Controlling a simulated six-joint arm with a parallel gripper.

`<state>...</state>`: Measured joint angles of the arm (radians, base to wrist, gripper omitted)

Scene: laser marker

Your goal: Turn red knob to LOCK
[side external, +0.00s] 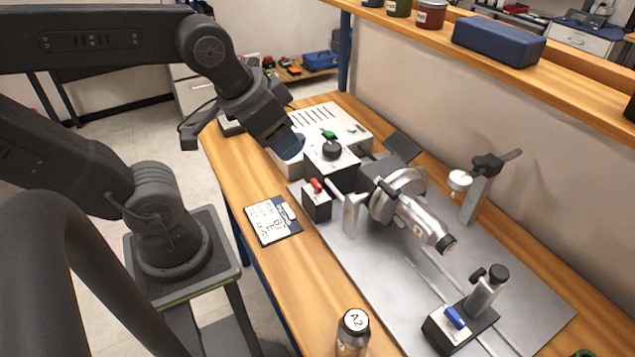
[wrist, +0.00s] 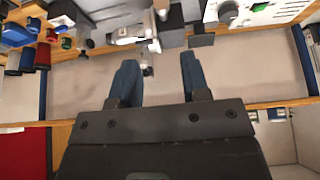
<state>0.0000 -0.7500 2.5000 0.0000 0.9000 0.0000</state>
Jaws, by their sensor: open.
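My gripper (side external: 290,146) is beyond the knob, above the near edge of the white control box, and does not touch the knob. In the wrist view my gripper (wrist: 160,77) shows two blue fingers spread apart with nothing between them. I cannot pick out the red knob for sure in the wrist view.
A white control box (side external: 345,122) has a green knob (side external: 328,134); a black knob (side external: 331,150) is close by. A silver cylindrical unit (side external: 418,218) stands right of the red knob. A blue knob (side external: 454,317) is at the front. A label card (side external: 272,220) lies on the bench.

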